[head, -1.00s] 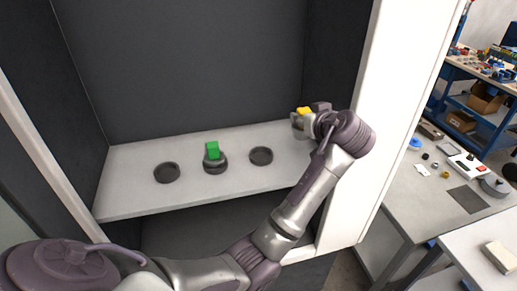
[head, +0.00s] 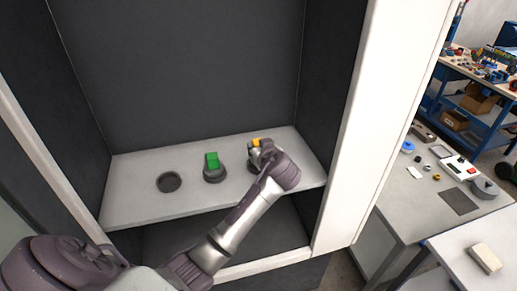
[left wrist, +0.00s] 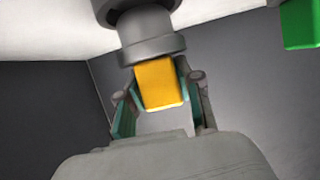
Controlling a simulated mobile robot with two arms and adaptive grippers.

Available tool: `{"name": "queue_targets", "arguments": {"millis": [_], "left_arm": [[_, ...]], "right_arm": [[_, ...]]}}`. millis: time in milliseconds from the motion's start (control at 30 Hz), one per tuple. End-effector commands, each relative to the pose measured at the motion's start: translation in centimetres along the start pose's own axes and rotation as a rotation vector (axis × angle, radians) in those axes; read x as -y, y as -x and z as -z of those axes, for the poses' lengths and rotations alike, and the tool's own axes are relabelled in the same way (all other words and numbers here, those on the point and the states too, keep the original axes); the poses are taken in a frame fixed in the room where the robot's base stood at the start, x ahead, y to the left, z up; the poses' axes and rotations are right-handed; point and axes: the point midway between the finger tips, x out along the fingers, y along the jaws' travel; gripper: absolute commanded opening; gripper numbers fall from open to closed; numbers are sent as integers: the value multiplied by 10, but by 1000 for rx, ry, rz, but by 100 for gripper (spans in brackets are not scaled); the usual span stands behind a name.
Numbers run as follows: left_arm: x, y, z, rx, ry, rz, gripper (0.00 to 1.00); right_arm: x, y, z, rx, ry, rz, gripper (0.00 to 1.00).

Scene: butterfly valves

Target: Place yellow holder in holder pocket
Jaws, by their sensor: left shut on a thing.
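The yellow holder (head: 256,142) has a yellow block on a grey round base. My left gripper (head: 259,151) is shut on it at the right end of the shelf, over the place of the right-hand pocket, which the gripper hides in the head view. In the left wrist view, the yellow block (left wrist: 159,84) sits between the teal-padded fingers (left wrist: 158,100). Its grey base (left wrist: 150,45) points at the white shelf and meets a dark round ring at the top edge; I cannot tell whether it is seated. An empty round pocket (head: 169,182) is at the left. My right gripper is not in view.
A green holder (head: 212,160) stands in the middle pocket, left of my gripper; it also shows in the left wrist view (left wrist: 300,24). The light shelf (head: 135,205) lies inside a dark-walled cabinet with a white right post (head: 350,150). A cluttered workbench (head: 410,205) stands outside right.

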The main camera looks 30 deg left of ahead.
Motion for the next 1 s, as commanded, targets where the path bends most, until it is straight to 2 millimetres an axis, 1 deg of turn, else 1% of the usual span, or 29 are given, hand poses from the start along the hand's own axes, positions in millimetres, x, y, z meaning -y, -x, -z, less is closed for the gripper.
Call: {"name": "queue_targets", "arguments": {"millis": [33, 133, 233, 533, 567, 600, 700, 1000], "left_arm": [[0, -1, 0, -7, -2, 0, 0], [0, -5, -10, -8, -1, 0, 0], [0, -7, -14, -9, 2, -1, 0], [-1, -8, -17, -8, 3, -2, 0], [0, -8, -19, -2, 0, 0, 38], [0, -8, -19, -2, 0, 0, 45], [0, -8, -19, -2, 0, 0, 60], [0, -7, -17, -2, 0, 0, 60]], "right_arm": [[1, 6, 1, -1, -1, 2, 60], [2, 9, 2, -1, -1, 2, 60], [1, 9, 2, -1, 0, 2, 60], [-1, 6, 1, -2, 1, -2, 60], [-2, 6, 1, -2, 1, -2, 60], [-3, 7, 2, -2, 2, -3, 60], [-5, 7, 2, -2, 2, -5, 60], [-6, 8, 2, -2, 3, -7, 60]]}}
